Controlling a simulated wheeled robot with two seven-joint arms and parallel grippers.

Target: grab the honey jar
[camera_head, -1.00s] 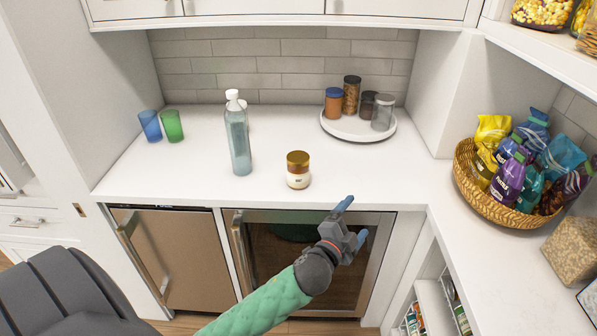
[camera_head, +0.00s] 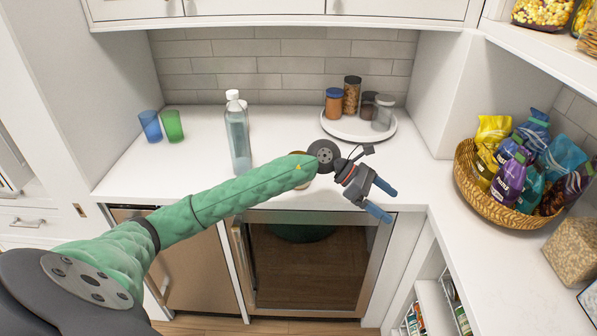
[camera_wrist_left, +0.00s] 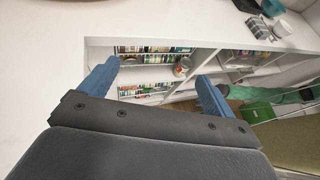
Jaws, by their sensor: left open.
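The honey jar (camera_head: 299,153), with its gold lid, stands on the white counter and is almost wholly hidden behind my left forearm in the head view. Only slivers of it show around the arm. My left gripper (camera_head: 384,200) is to the right of the jar and apart from it, over the counter's front edge, with its blue fingers pointing right. It is open and empty. In the left wrist view the open fingers (camera_wrist_left: 157,72) have shelves below and beyond them, and the jar does not show. My right gripper is not in view.
A clear bottle (camera_head: 238,138) stands left of the jar, with blue (camera_head: 150,126) and green (camera_head: 173,126) cups farther left. A round white tray (camera_head: 341,128) with several jars is behind the gripper. A wicker basket (camera_head: 482,197) of bags sits right.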

